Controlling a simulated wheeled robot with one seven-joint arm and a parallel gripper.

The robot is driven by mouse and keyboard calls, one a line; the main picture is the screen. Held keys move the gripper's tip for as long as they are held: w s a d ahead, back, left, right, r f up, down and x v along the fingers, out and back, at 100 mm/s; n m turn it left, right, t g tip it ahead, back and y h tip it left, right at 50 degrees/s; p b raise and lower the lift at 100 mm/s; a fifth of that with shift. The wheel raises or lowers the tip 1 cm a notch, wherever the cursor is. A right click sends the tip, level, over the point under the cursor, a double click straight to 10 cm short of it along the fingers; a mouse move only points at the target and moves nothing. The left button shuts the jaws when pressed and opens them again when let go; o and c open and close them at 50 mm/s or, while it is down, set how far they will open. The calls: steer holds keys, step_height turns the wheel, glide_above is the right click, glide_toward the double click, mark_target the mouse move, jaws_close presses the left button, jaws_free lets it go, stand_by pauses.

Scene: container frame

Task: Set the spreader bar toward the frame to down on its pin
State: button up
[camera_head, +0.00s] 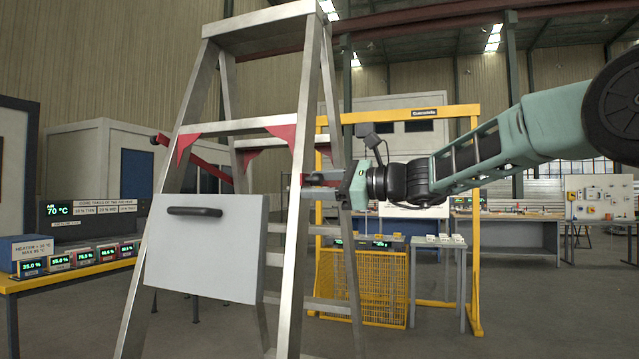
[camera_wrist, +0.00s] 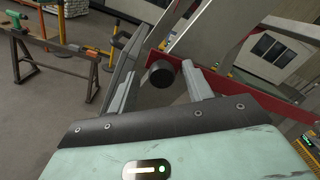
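A stepladder (camera_head: 190,130) with metal rails and red brackets stands in front of me. One red spreader bar (camera_head: 212,168) slants down rightward at its left side, with a dark end sticking out left. My gripper (camera_head: 318,179) is at the ladder's right side, beside a little red that shows there; that bar is mostly hidden in the head view. In the wrist view a red bar (camera_wrist: 262,96) crosses diagonally, with a dark round knob (camera_wrist: 160,74) near its upper end. My gripper there (camera_wrist: 160,82) is open, its fingers on either side of the knob with visible gaps. I cannot make out the pin.
A grey panel with a black handle (camera_head: 205,240) hangs on the ladder's front. A yellow frame (camera_head: 474,220) with a yellow mesh guard (camera_head: 362,288) stands behind. A yellow table (camera_head: 70,275) with displays is at the left.

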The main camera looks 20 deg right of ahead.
steer(key=b+v, duration=0.2)
steer(key=v, duration=1.5)
steer(key=shift+d+b, duration=0.15)
steer(key=shift+b, duration=0.2)
steer(key=shift+s, duration=0.1)
steer(key=s+a+f+n+g+h+p, duration=0.2)
steer(key=s+a+f+n+g, duration=0.25)
steer(key=a+f, duration=0.45)
steer(key=s+a+f+n+g+h+p, duration=0.1)
steer(key=s+a+f+n+g+h, duration=0.25)
steer(key=a+f, duration=0.5)
steer(key=s+a+f+n+g+h+p, duration=0.1)
steer(key=s+f+n+h+p, duration=0.1)
steer(key=s+f+n+h, duration=0.2)
steer(key=s+f+n+g+h+p, duration=0.1)
steer(key=s+f+n+h, duration=0.3)
steer(key=s+f+n, duration=0.7)
steer(key=s+n+p, duration=0.1)
steer(key=s+n, duration=0.2)
steer(key=s, duration=0.4)
steer(key=shift+s+a+f+g, duration=0.2)
steer(key=shift+s+a+g, duration=0.1)
steer(key=shift+a, duration=0.1)
steer(key=shift+h, duration=0.25)
steer(key=shift+c, duration=0.3)
